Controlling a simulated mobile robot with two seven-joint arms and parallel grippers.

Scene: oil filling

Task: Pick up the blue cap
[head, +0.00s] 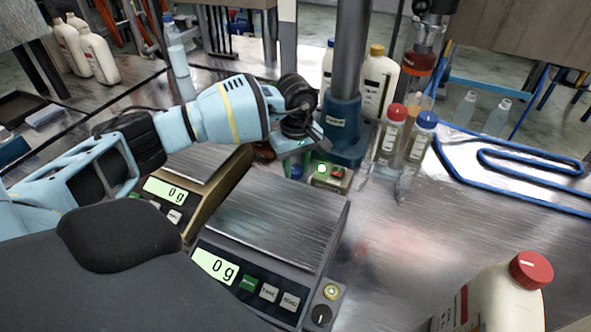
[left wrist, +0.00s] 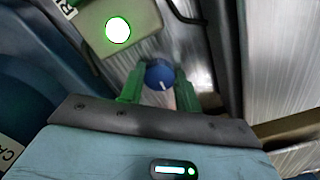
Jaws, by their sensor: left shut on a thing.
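Whether the cap still touches the surface below cannot be told. Another blue cap (head: 427,119) is on a clear bottle to the right. My right gripper is not in view.
Two scales (head: 272,222) reading 0 g stand below my left arm. A control box (head: 330,176) with a lit green button is beside the gripper. A red-capped bottle (head: 391,138) and white jugs (head: 380,80) stand behind. The table at centre right (head: 400,240) is clear.

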